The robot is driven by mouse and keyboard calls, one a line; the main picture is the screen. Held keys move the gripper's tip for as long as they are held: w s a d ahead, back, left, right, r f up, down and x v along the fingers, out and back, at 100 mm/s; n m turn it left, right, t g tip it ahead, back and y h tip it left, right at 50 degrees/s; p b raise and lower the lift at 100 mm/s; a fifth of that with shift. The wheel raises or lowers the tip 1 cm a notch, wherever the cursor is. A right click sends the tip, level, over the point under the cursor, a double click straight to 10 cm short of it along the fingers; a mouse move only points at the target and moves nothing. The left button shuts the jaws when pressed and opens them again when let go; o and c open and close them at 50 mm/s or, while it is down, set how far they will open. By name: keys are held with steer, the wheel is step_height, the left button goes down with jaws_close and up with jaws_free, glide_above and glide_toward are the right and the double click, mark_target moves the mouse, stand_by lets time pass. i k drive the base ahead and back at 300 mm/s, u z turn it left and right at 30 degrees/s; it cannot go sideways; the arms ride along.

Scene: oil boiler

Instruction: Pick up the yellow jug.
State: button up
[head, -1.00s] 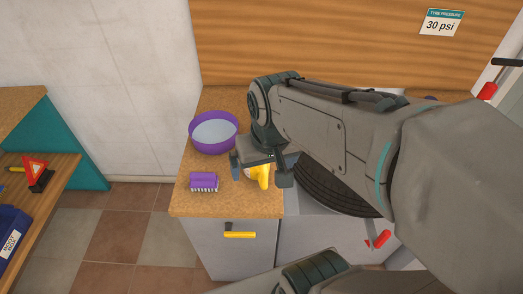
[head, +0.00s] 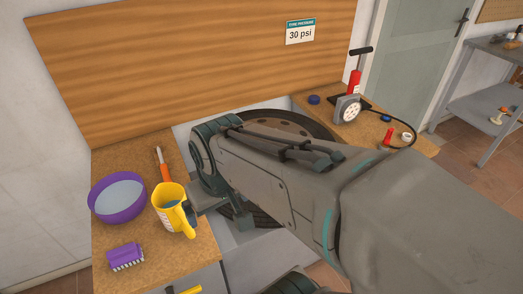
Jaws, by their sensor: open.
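The yellow jug (head: 168,205) stands upright on the cork-coloured worktop, its handle toward the front right. Something blue-grey shows inside its mouth. My gripper (head: 222,209) is open, just to the right of the jug in the head view, near the edge of the sink-like recess with the tyre. One finger is close beside the jug's handle and partly overlaps it in the picture. I cannot tell whether they touch. Nothing shows between the fingers, and my arm hides part of the gripper.
A purple bowl (head: 117,199) of pale liquid stands left of the jug. A purple brush (head: 126,256) lies in front, and an orange-handled tool (head: 163,165) lies behind. A tyre (head: 290,124) sits in the recess. A red pump with a gauge (head: 348,108) stands on the right.

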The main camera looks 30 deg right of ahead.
mark_target(167, 198)
steer(key=z, duration=0.8)
steer(key=k, duration=0.9)
steer(key=u, duration=1)
steer(key=i, duration=0.5)
steer(key=u, duration=0.1)
